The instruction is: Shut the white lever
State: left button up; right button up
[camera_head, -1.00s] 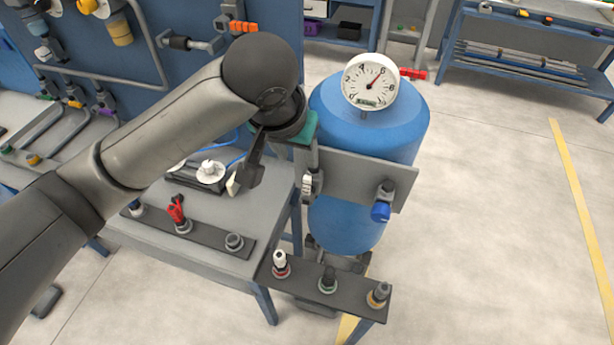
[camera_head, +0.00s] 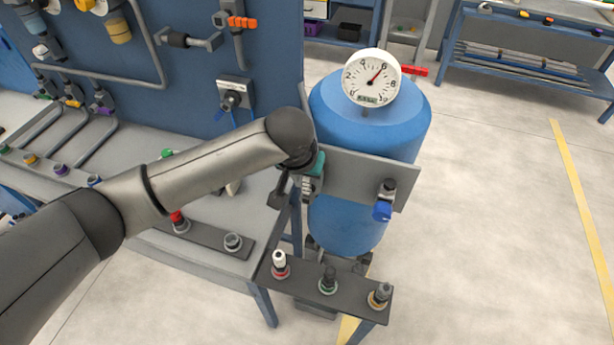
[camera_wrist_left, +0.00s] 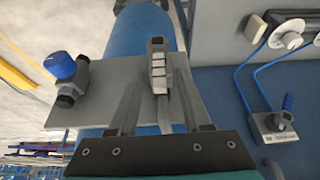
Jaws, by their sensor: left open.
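The white lever (camera_wrist_left: 158,75), pale and ribbed, sits on the grey plate fixed to the front of the blue tank. In the left wrist view it stands between the two spread fingers of my left gripper (camera_wrist_left: 158,108), with gaps visible at the sides. In the head view the lever (camera_head: 306,187) is partly hidden by my left gripper (camera_head: 291,194), which is at the left end of the plate. I cannot tell if a finger touches it. My right gripper is not in view.
The blue tank (camera_head: 345,220) carries a round gauge (camera_head: 371,78) on top and a blue-handled valve (camera_head: 383,203) at the plate's right. A low dark shelf with several fittings (camera_head: 328,283) stands in front. A grey bench (camera_head: 215,213) and blue pipe panel are left.

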pick_arm(q)
grip_shut()
dwell(0.4)
dwell(1.1)
